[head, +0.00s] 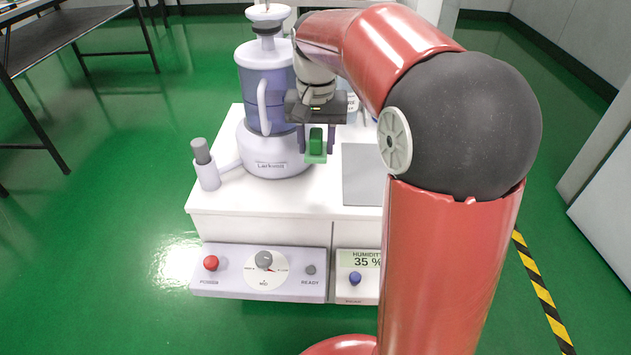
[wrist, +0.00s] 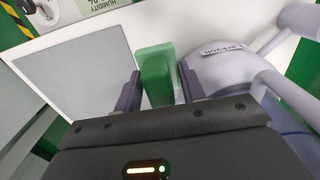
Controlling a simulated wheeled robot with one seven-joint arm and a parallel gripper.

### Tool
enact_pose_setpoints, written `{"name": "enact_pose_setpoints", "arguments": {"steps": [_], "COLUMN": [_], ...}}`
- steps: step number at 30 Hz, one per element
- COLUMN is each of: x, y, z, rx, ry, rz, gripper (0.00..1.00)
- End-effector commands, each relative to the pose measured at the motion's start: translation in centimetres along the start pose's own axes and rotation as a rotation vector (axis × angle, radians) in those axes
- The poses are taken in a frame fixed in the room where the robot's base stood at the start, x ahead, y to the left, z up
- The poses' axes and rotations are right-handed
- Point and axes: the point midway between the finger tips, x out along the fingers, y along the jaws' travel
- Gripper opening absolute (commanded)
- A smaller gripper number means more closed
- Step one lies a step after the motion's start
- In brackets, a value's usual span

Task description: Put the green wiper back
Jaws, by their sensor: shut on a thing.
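The green wiper (head: 316,146) is between the fingers of my gripper (head: 317,140), which is shut on it. In the head view it hangs below the gripper, in front and to the right of the blender-like machine. In the wrist view the green wiper (wrist: 156,72) stands out beyond the fingers of my gripper (wrist: 165,92), over the white table top. I cannot tell whether its lower end touches the table. No holder for the wiper is clearly visible; my arm hides the right part of the table.
The machine (head: 267,100), with a clear jug and side handle, stands close on the left. A grey plate (head: 361,175) lies on the white table (head: 230,200) to the right. A front panel (head: 258,273) carries a red button and dial. A humidity display (head: 362,260) is beside it.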

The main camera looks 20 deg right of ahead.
Motion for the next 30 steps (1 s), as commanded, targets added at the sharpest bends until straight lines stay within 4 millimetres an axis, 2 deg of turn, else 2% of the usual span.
{"name": "enact_pose_setpoints", "arguments": {"steps": [1, 4, 13, 19, 30], "x": [1.6, 3.5, 6.0, 9.0, 9.6], "y": [0.0, 0.0, 0.0, 0.0, 0.0], "z": [0.1, 0.0, 0.0, 0.0, 0.0], "rx": [0.000, 0.000, 0.000, 0.000, 0.000], "ry": [-0.004, -0.001, 0.000, -0.001, 0.001], "rz": [0.001, 0.001, 0.000, 0.000, 0.000], "gripper": [0.19, 0.19, 0.19, 0.19, 0.19]}}
